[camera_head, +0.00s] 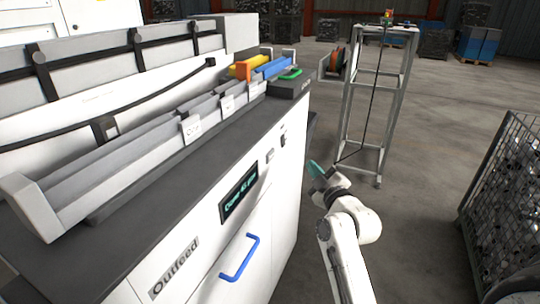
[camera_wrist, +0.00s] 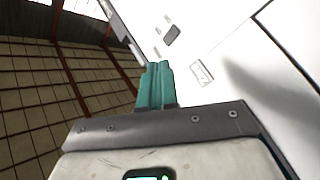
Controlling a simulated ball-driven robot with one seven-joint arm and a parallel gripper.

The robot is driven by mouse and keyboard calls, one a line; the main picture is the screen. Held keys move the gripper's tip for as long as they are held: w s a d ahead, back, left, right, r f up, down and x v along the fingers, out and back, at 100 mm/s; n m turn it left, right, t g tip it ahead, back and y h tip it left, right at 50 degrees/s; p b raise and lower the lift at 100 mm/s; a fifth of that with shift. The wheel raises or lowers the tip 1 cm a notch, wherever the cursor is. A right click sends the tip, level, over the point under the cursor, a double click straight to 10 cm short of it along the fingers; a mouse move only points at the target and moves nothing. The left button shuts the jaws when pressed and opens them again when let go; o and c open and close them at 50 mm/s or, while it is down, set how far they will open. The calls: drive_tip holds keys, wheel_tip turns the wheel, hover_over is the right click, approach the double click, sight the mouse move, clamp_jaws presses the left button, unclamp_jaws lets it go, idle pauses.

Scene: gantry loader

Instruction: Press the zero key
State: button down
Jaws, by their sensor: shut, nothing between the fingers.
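The white machine front (camera_head: 262,200) carries small controls near its right end. One is a small dark key (camera_head: 283,128), which also shows as a dark rounded square in the wrist view (camera_wrist: 171,34). A small plate or switch (camera_head: 270,155) sits close by and appears in the wrist view (camera_wrist: 201,73) just right of the fingers. I cannot read a zero on any of them. My gripper (camera_head: 314,167), with teal fingers, is shut and empty, right of the machine front. In the wrist view its fingertips (camera_wrist: 158,66) point toward the panel; contact cannot be told.
A lit display (camera_head: 239,194), a blue handle (camera_head: 240,257) and an "Outfeed" label (camera_head: 174,267) are on the machine front. A metal frame stand (camera_head: 378,100) stands behind my arm. A mesh crate (camera_head: 505,190) is at right, with clear floor between.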

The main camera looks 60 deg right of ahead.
sight(270, 156)
drive_tip(key=shift+w, duration=0.1)
drive_tip(key=w+p, duration=0.3)
drive_tip(key=w, duration=0.5)
drive_tip(key=shift+w+a+p, duration=0.3)
drive_tip(key=shift+a, duration=0.05)
drive_tip(key=shift+w+f+b, duration=0.1)
drive_tip(key=shift+w+b, duration=0.05)
drive_tip(key=shift+b, duration=0.15)
idle(1.9)
drive_tip(key=shift+w+b, duration=0.3)
